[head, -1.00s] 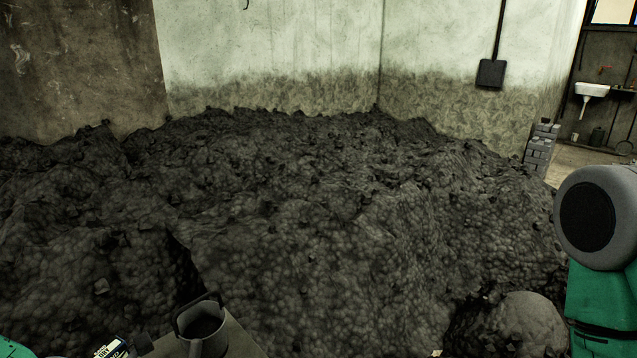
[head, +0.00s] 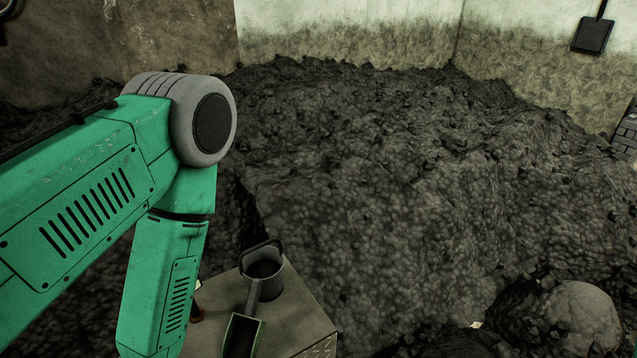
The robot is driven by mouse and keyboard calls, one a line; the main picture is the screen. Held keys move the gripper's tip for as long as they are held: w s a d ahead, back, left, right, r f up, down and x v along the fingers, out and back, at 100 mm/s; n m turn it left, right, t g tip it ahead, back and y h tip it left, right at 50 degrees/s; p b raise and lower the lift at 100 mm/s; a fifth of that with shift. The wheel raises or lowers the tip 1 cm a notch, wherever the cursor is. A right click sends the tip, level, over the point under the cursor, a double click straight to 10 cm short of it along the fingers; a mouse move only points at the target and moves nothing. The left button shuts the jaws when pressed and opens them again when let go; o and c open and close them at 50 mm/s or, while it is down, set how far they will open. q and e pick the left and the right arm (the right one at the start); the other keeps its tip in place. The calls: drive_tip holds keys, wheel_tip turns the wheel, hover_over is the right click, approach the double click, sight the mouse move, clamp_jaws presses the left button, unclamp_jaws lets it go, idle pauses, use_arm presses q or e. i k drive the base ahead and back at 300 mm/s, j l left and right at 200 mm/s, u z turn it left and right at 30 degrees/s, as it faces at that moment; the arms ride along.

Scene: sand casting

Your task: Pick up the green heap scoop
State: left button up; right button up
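The green heap scoop (head: 241,336) appears at the bottom of the head view, lying on a grey bench top (head: 305,325). It has a dark inside and a green rim, and its lower end is cut off by the frame edge. A grey handle rises from it toward a grey cup-like container (head: 264,268); I cannot tell whether the two touch. My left arm hangs down at the left of the scoop. Its gripper is below the frame or hidden, so its fingers do not show. My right gripper is out of view.
A large dark sand heap (head: 390,190) fills the middle and right beyond the bench. A rounded lump (head: 575,315) lies at lower right. A black shovel (head: 592,35) hangs on the wall.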

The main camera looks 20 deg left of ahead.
sight(243, 336)
drive_tip(key=u, duration=0.35)
drive_tip(key=k+u, duration=0.15)
drive_tip(key=u, duration=0.6)
drive_tip(key=k+l, duration=0.05)
drive_tip(key=k, duration=0.05)
